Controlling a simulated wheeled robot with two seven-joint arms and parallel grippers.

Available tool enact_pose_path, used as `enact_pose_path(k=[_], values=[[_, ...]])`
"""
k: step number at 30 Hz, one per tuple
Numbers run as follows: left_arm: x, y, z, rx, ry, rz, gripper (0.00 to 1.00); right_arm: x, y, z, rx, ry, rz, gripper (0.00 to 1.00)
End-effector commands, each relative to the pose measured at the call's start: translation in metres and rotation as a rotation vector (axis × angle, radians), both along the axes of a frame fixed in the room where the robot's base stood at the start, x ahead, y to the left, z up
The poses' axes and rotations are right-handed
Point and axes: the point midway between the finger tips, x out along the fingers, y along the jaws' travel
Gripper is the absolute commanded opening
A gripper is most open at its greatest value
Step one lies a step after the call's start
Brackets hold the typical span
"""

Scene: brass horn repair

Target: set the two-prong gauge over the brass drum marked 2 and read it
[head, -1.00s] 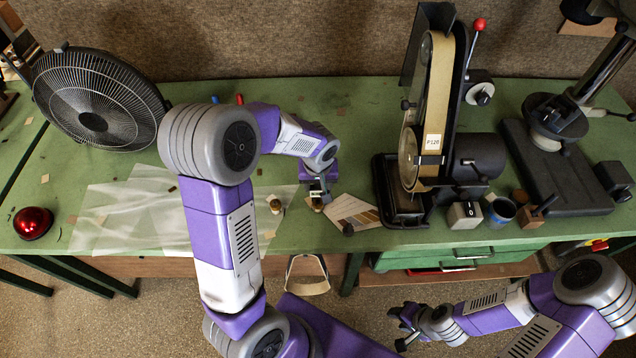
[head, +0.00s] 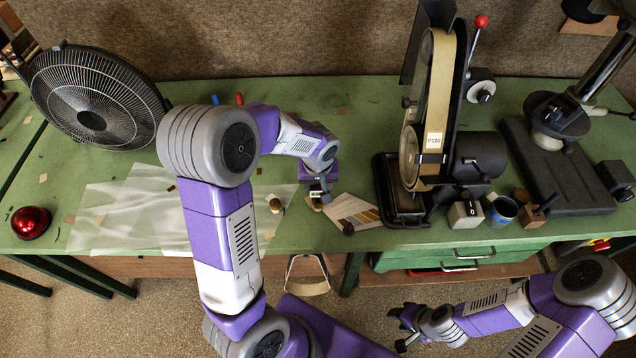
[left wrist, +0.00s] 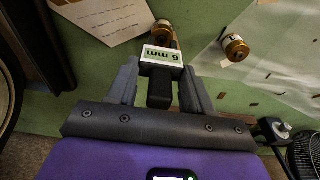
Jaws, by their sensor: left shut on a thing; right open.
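My left gripper (head: 319,193) is low over the green bench. In the left wrist view its fingers (left wrist: 160,90) are shut on a dark gauge with a white label reading "6 mm" (left wrist: 162,55). The gauge's prongs cannot be made out. One brass drum (left wrist: 162,30) is just beyond the gauge's far end; I cannot tell whether the prongs are around it. A second brass drum (left wrist: 236,47) stands apart to the right; in the head view it is left of the gripper (head: 275,205). No number is readable on either drum. My right gripper (head: 402,331) is open and empty in front of the bench.
A printed card (head: 352,212) lies right of the left gripper. A belt sander (head: 432,110) stands further right, with a small counter block (head: 465,214) and a blue cup (head: 501,210). A fan (head: 95,97) and a red dome (head: 31,222) are at left. Translucent sheets (head: 135,215) cover the left bench.

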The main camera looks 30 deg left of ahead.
Motion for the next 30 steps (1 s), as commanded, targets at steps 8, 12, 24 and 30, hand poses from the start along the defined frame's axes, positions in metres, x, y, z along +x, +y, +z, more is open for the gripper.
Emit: enact_pose_path(k=[8,12,24,30], values=[[0.0,0.0,-0.005,0.0,0.0,0.0,0.17,0.0,0.0,-0.005,0.0,0.0,0.0,0.43],[0.0,0.0,-0.007,0.0,0.0,0.0,0.17,0.0,0.0,-0.007,0.0,0.0,0.0,0.43],[0.0,0.0,-0.013,0.0,0.0,0.0,0.17,0.0,0.0,-0.012,0.0,0.0,0.0,0.43],[0.0,0.0,-0.016,0.0,0.0,0.0,0.17,0.0,0.0,-0.015,0.0,0.0,0.0,0.43]])
